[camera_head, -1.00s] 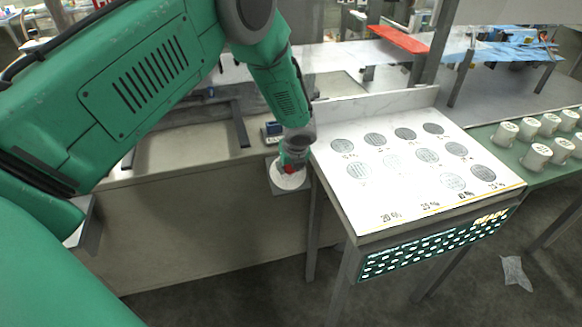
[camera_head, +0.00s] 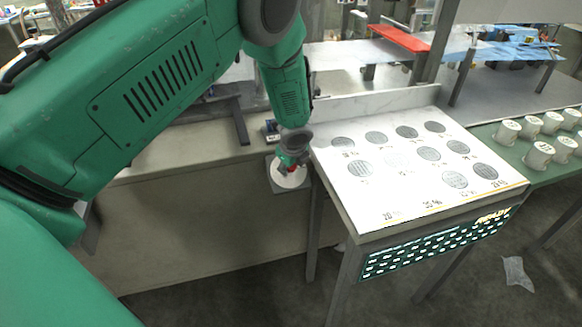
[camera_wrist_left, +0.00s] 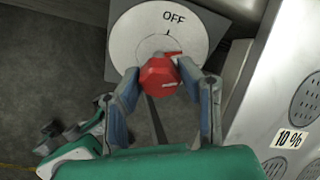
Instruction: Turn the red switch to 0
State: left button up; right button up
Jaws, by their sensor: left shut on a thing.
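The red switch (camera_wrist_left: 160,77) sits on a round white dial (camera_wrist_left: 138,42) with a dark tick and the word OFF by its rim. A short red pointer on the switch points to the right in the left wrist view. No 0 can be read there. My left gripper (camera_wrist_left: 158,80) has a finger on each side of the switch and is shut on it. In the head view, my left gripper (camera_head: 293,157) is over the switch, hiding part of it, and the dial (camera_head: 291,180) shows below.
A white sloped panel (camera_head: 400,207) with rows of grey discs stands close to the right of the dial. Several white cylinders (camera_head: 538,156) stand on a green surface at the far right.

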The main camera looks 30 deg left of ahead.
pick_arm(q)
jog(key=n+b, duration=0.2)
jog(key=n, duration=0.4)
jog(key=shift+t, duration=0.4)
jog(key=n+b, duration=0.1)
jog(key=n, duration=0.4)
jog(key=shift+d+t+b, duration=0.1)
jog(key=shift+t+b, duration=0.2)
jog(key=shift+t, duration=0.1)
jog(key=shift+n, duration=0.4)
jog(key=o, duration=1.1)
jog(key=shift+y, duration=0.3)
